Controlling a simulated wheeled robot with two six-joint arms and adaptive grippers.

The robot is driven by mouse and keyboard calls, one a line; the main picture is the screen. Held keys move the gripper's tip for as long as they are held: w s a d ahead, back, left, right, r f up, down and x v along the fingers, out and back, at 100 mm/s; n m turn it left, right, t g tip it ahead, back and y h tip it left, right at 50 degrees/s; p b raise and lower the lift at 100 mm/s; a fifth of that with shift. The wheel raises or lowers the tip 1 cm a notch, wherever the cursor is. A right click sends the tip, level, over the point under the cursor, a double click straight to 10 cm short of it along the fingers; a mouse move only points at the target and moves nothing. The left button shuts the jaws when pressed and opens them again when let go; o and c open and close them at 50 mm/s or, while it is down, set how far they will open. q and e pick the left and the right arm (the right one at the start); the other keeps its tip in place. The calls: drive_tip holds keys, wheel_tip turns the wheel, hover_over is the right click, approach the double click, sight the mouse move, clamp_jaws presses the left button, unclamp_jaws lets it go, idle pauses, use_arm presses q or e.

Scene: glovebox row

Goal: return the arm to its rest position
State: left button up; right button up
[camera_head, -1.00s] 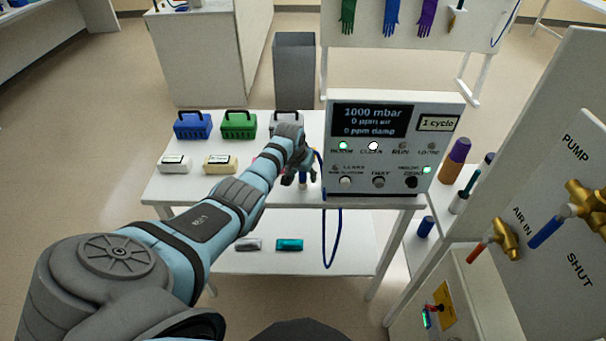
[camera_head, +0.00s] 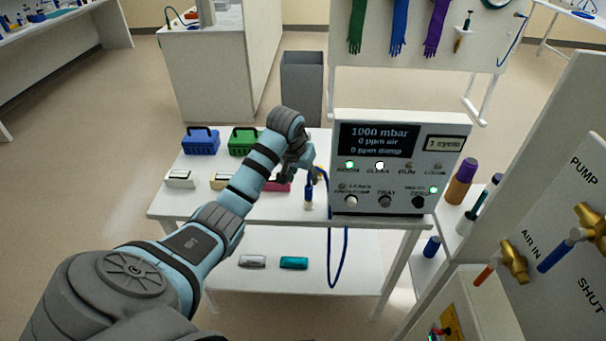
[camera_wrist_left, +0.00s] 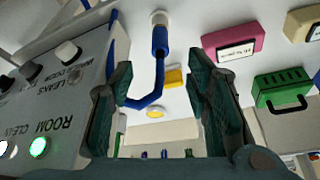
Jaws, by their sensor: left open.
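My left arm reaches over the white table (camera_head: 350,236). Its gripper (camera_head: 302,168) is open and empty, just left of the control panel (camera_head: 388,190). In the left wrist view the two dark green fingers of the gripper (camera_wrist_left: 156,88) stand wide apart. A blue-handled probe (camera_head: 309,192) on a blue cord stands on the table below the gripper. In the left wrist view the probe (camera_wrist_left: 160,42) appears between the fingers, with nothing gripped. My right gripper is not in view.
Blue (camera_head: 201,142) and green (camera_head: 243,141) carriers and small labelled boxes, including a pink one (camera_wrist_left: 232,43), stand on the table. The blue cord (camera_head: 331,262) hangs off the front edge. Brass valves (camera_head: 514,262) are at the right. Floor at the left is clear.

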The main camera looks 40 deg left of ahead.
use_arm(q)
drive_tip(key=s+d+f+m, duration=0.3)
drive_tip(key=s+d+f, duration=0.6)
drive_tip(key=s+f, duration=0.2)
drive_tip(key=s+d+m, duration=0.1)
drive_tip(key=s+d, duration=0.3)
drive_tip(key=s, duration=0.6)
drive_tip(key=s+d, duration=0.4)
drive_tip(key=s, duration=0.6)
wheel_tip(320, 180, down, 21)
drive_tip(key=a+g, duration=0.2)
drive_tip(key=s+f+g+b, duration=0.1)
drive_tip(key=s+f, duration=1.2)
drive_tip(key=s, duration=0.2)
drive_tip(key=shift+a+f, duration=0.15)
drive_tip(key=shift+a, duration=0.25)
